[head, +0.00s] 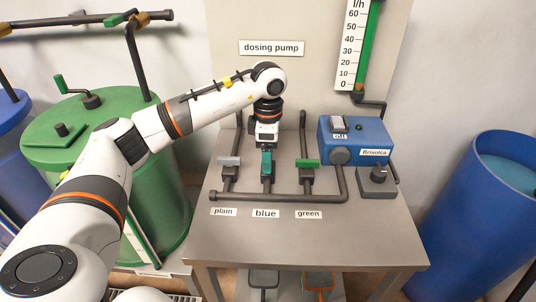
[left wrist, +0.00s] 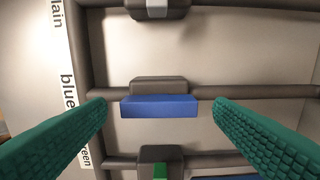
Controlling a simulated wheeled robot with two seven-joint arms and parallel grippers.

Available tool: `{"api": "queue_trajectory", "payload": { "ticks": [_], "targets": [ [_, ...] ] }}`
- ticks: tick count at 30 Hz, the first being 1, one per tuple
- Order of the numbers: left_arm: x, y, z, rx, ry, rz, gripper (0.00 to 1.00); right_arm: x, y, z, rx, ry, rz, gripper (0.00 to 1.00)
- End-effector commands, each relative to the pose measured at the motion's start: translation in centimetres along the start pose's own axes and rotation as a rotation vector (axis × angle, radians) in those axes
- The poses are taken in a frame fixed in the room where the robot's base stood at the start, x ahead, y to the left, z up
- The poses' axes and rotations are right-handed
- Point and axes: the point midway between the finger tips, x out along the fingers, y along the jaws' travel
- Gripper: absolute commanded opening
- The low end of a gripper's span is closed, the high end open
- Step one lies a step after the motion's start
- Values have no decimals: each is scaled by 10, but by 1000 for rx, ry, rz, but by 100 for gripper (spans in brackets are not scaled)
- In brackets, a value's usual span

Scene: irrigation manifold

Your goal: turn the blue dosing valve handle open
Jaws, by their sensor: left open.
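The blue valve handle (left wrist: 158,106) shows in the left wrist view, lying lengthwise in line with its pipe on a dark valve body (left wrist: 158,85). My left gripper (head: 267,162) points down over the middle valve behind the "blue" label (head: 265,213). Its teal fingers are open, one on each side of the blue handle, with visible gaps in the wrist view. In the head view the fingers hide the handle. My right gripper is not in view.
The grey handle (head: 229,160) and green handle (head: 307,163) flank the blue valve, both crosswise to their pipes. The blue pump box (head: 353,140) and a black knob (head: 378,175) stand to the right. The bench front (head: 300,240) is clear.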

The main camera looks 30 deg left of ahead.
Motion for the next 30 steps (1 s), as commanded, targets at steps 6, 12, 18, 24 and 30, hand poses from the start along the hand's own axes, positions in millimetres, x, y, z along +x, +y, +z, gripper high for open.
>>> {"api": "queue_trajectory", "payload": {
  "ticks": [6,12,18,24,30],
  "targets": [
    [-44,0,-1,1,5,-5,76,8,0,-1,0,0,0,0],
    [-84,0,-1,0,4,-4,76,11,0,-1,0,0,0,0],
    [-107,0,0,0,1,-3,76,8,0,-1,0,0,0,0],
    [-110,0,0,0,1,-1,76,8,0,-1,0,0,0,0],
    [-110,0,0,0,1,-1,76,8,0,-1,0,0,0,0]
  ]
}}
